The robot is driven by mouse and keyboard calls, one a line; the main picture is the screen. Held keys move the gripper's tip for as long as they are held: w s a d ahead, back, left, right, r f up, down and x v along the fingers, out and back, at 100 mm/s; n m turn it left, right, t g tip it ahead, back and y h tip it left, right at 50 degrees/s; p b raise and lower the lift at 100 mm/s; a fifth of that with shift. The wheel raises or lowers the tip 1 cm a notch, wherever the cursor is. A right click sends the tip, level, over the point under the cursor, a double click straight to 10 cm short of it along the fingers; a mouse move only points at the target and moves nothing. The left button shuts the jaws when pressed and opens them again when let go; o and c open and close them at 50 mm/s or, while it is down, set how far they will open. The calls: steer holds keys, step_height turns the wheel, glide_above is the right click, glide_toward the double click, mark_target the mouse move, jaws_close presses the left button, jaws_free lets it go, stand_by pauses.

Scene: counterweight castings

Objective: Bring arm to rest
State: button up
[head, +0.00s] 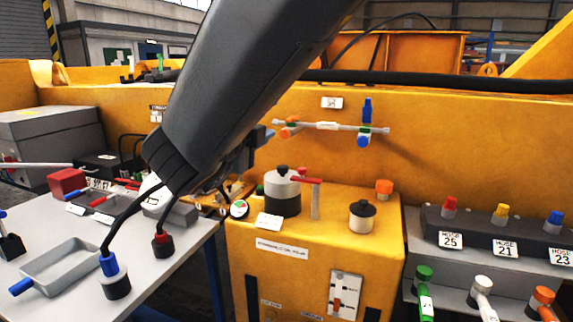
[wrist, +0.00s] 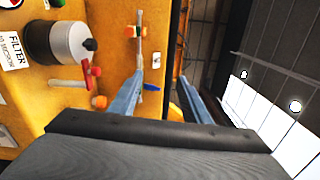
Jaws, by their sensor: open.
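My arm crosses the head view from the top centre down to the left, its dark grey link hiding part of the scene. My gripper (wrist: 161,82) shows in the wrist view as two blue-grey fingers, spread apart with nothing between them. In the head view it is mostly hidden behind the arm link. It is above the yellow housing (head: 320,270), near the wall bar with coloured fittings (head: 328,126). The same bar (wrist: 140,40) lies beyond the left finger in the wrist view.
A white-and-black filter canister (head: 282,195) with a red-handled valve (head: 306,180) and a black-capped pot (head: 361,218) stand on the housing. A grey table (head: 190,260) at left holds a tray (head: 62,268). Hose connectors (head: 500,215) line the right.

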steer(key=w+d+f+n+g+y, duration=0.2)
steer(key=w+f+n+y, duration=0.35)
steer(key=f+n, duration=0.35)
steer(key=s+d+f+n+g+y+b, duration=0.1)
steer(key=s+d+f+n+g, duration=0.15)
steer(key=f, duration=0.35)
steer(key=s+d+f+n+g+y, duration=0.1)
steer(key=d+f+n+g+y, duration=0.1)
steer(key=f+n, duration=0.3)
steer(key=s+d+f+n+g, duration=0.2)
steer(key=s+d+f+g, duration=0.1)
steer(key=s+d+f, duration=0.2)
steer(key=s+d+f+n+g+h, duration=0.1)
steer(key=s+d+f+g, duration=0.3)
steer(key=s, duration=0.6)
steer(key=s+d+f+n+g+h, duration=0.1)
steer(key=s+d+f+n+g, duration=0.2)
steer(key=s+d+f, duration=0.2)
steer(key=s+d+b, duration=0.1)
steer(key=s+d, duration=0.2)
steer(key=shift+f, duration=0.3)
steer(key=shift+n+g, duration=0.25)
